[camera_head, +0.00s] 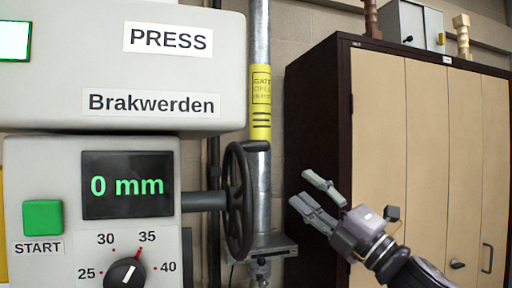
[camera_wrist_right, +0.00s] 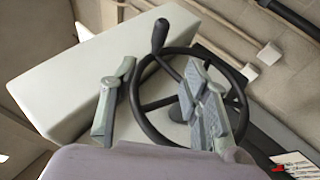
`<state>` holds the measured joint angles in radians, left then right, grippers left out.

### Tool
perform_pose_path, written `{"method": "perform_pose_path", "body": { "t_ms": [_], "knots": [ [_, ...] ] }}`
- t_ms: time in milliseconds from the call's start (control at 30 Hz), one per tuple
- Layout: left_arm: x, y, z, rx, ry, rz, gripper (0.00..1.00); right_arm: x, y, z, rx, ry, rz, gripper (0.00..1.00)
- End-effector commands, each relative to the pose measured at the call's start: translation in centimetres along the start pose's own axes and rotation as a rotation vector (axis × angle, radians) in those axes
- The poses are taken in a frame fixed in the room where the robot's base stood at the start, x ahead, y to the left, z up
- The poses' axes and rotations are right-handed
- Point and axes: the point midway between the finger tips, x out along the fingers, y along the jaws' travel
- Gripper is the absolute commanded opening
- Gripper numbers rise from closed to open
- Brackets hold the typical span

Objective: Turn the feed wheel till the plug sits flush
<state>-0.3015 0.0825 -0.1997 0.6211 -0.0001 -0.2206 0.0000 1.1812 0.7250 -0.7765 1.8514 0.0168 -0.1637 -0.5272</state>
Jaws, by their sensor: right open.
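The black feed wheel (camera_head: 239,200) stands edge-on at the right side of the press, on a grey shaft (camera_head: 203,201). In the right wrist view the wheel (camera_wrist_right: 143,117) shows as a spoked ring with a dark crank handle (camera_wrist_right: 159,35) at its upper left. My right gripper (camera_head: 314,193) is open and empty, to the right of the wheel and apart from it. In the right wrist view its fingers (camera_wrist_right: 160,100) spread in front of the wheel. The press display (camera_head: 127,185) reads 0 mm. I cannot make out the plug. My left gripper is not in view.
The press housing (camera_head: 60,90) fills the left, with a green START button (camera_head: 43,217) and a black dial (camera_head: 126,273). A metal pole (camera_head: 260,40) stands behind the wheel. A dark-framed cabinet (camera_head: 400,130) with tan doors stands behind my right arm.

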Motion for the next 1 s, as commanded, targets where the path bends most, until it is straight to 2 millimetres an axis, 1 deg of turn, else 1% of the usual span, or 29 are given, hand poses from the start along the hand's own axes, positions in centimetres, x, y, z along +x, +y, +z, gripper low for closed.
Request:
{"method": "perform_pose_path", "body": {
  "t_ms": [33, 167, 600, 700, 800, 900, 1000],
  "knots": [
    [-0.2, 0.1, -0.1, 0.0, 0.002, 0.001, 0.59, 0.4, 0.4, -0.1, -0.005, 0.004, 0.003, 0.43],
    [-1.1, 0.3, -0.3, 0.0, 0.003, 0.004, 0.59, 2.2, 0.7, -0.1, -0.005, 0.005, 0.006, 0.43],
    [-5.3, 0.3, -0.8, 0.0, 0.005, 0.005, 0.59, 11.8, 0.8, -0.1, -0.002, 0.003, 0.004, 0.43],
    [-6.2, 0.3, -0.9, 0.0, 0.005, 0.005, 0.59, 13.8, 0.8, -0.1, -0.002, 0.003, 0.004, 0.43],
    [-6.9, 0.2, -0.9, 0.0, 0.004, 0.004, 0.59, 15.3, 0.7, -0.1, -0.003, 0.002, 0.004, 0.43],
    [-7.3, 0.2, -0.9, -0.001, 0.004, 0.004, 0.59, 16.4, 0.6, -0.1, -0.002, 0.002, 0.004, 0.43],
    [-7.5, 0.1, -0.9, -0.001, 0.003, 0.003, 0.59, 17.0, 0.4, -0.1, -0.004, 0.001, 0.003, 0.43]
  ]
}}
